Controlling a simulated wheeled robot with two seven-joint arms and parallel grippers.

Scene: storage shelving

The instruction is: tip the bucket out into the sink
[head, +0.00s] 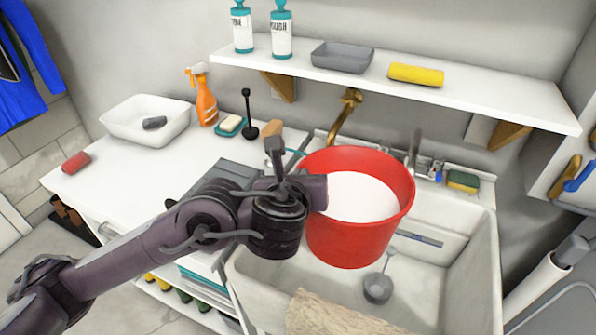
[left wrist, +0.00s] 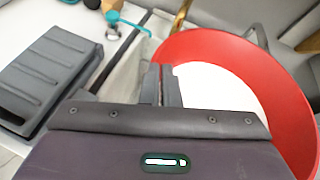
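The red bucket (head: 352,235) is upright above the white sink (head: 452,225), with white contents (head: 360,195) inside. It seems held clear of the basin floor. My left gripper (head: 316,190) is at the bucket's left side. In the left wrist view its fingers (left wrist: 162,80) are close together at the near rim of the bucket (left wrist: 290,110) and look shut on it; the exact contact is partly hidden. My right gripper is out of view.
A grey strainer (head: 378,287) lies in the sink and a beige cloth (head: 340,315) hangs over its front edge. A brass faucet (head: 345,115) stands behind the bucket. A shelf (head: 470,100) overhangs the back. A white tub (head: 147,112) and spray bottle (head: 206,105) stand left.

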